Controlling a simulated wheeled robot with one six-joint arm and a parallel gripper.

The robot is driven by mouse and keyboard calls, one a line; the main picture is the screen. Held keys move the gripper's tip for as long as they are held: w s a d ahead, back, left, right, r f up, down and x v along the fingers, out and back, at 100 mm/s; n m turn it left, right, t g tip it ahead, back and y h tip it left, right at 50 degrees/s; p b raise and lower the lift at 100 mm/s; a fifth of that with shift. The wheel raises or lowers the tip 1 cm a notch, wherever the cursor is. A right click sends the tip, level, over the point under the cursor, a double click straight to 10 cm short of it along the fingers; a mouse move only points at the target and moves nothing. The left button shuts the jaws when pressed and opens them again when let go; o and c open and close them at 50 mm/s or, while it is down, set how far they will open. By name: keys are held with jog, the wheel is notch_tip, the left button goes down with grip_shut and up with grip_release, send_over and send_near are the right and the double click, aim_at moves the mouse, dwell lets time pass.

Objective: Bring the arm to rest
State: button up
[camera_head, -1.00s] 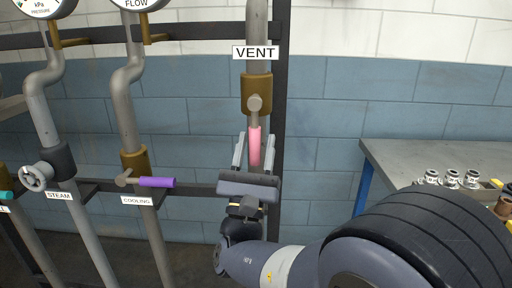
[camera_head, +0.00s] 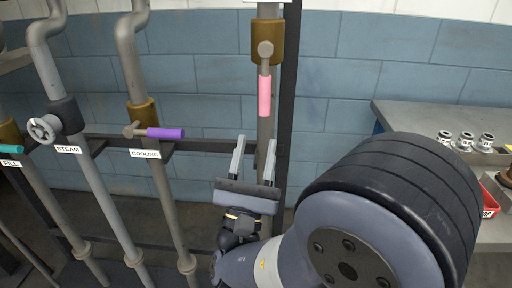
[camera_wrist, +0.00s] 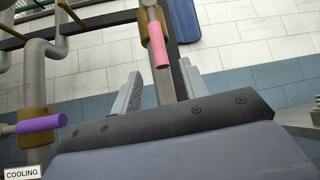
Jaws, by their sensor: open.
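My gripper (camera_head: 254,160) is open and empty, with its two grey fingers pointing up. It is just below the pink vent handle (camera_head: 264,96), which hangs straight down along its pipe. A gap shows between the fingertips and the handle. In the wrist view the pink handle (camera_wrist: 158,46) is beyond the open fingers, apart from them. My arm reaches in from the lower right and hides part of the floor and bench.
The purple cooling handle (camera_head: 165,133) points right, left of my gripper. The steam handwheel (camera_head: 43,129) and teal fill handle (camera_head: 12,148) are farther left. A grey bench (camera_head: 420,112) with several metal fittings and a red bin (camera_head: 489,203) stands right.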

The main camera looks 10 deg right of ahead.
aim_at(264, 106)
jog(key=p+x, duration=0.2)
jog(key=x, duration=0.9)
jog(key=shift+r, duration=0.15)
jog(key=shift+a+m, duration=0.25)
jog(key=shift+m, duration=0.15)
jog(key=shift+s+d+n, duration=0.1)
jog(key=shift+d+n, duration=0.05)
jog(key=shift+n, duration=0.25)
